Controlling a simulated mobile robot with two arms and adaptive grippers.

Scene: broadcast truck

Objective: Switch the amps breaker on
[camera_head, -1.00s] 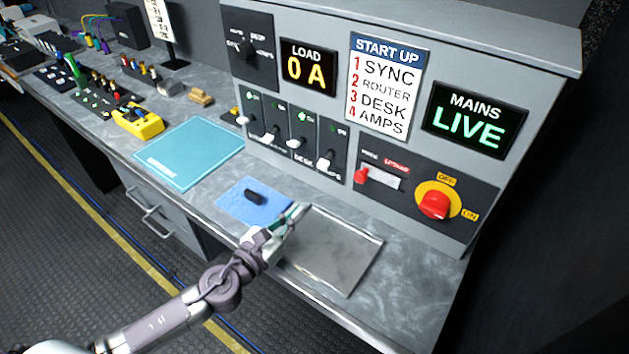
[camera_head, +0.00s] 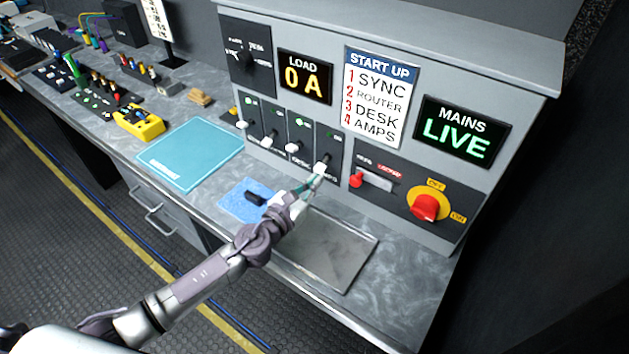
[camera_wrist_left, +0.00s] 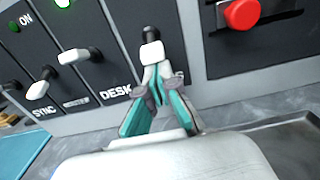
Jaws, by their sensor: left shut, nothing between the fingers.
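The amps breaker (camera_head: 329,150) is the rightmost of the breakers in the row on the grey panel. Its white-tipped lever (camera_head: 321,168) points downward, and the lever also shows in the left wrist view (camera_wrist_left: 152,51). The indicator above it looks dim. My left gripper (camera_head: 311,180) is shut and empty. Its fingertips (camera_wrist_left: 155,72) are just below the white tip of the lever, very close to it; I cannot tell whether they touch. The gripper hides most of the AMPS label. My right gripper is not in view.
The desk breaker lever (camera_head: 293,147) stands close on the left, with a lit green indicator above. A red-handled switch (camera_head: 356,180) and a red rotary knob (camera_head: 425,207) are on the right. A metal tray (camera_head: 335,250) and a blue mat (camera_head: 236,207) lie below. The load display (camera_head: 305,77) reads 0 A.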

